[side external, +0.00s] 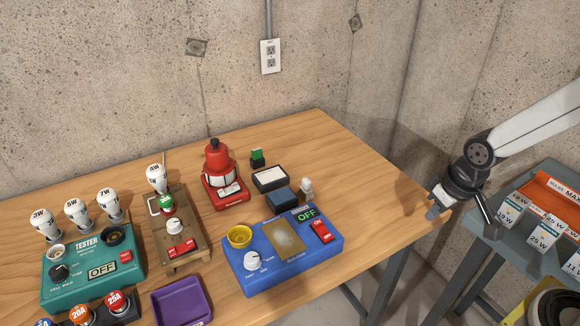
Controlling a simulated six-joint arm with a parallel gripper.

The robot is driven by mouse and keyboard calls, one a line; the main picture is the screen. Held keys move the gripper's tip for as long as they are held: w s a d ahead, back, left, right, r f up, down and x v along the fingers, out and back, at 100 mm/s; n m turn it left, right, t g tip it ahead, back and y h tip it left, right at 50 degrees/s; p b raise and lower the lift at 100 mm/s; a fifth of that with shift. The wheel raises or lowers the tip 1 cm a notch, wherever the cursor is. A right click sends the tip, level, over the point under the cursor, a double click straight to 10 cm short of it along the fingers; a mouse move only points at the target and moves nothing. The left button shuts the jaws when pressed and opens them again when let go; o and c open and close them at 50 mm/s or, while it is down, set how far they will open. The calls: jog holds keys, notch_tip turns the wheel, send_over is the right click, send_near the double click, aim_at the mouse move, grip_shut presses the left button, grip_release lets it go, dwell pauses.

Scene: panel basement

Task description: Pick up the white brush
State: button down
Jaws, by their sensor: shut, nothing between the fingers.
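No thing in the side view shows clear bristles, so I cannot tell for sure which one is the white brush. A small white upright object (306,189) stands behind the blue OFF panel, near its right end. It is too small to make out. My gripper (436,210) is at the right, by the right edge of the wooden table (372,178). It is shut and empty, well apart from the white object. Its fingertips are small and partly dark in this view.
The blue panel (283,250), a dark blue block (281,200), a black-rimmed tray (258,184) and a red device (217,160) crowd around the white object. A teal tester (92,270) and labelled bulbs are at left. A grey bin rack (495,237) stands below my arm. The table's right corner is clear.

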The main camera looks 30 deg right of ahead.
jog(key=c, duration=1.3)
grip_release()
jog(key=o, duration=1.1)
jog(key=shift+c, duration=0.2)
jog(key=n+g+y, duration=0.3)
jog(key=n+y, duration=0.2)
jog(key=n, duration=1.3)
send_over(308, 179)
jog(key=d, duration=0.3)
notch_tip(308, 179, down, 3)
jog(key=shift+w+x, duration=0.1)
jog(key=shift+x, duration=1.9)
jog(key=shift+w+x, duration=0.15)
jog(key=shift+x, duration=1.8)
jog(key=shift+h, duration=0.3)
grip_shut()
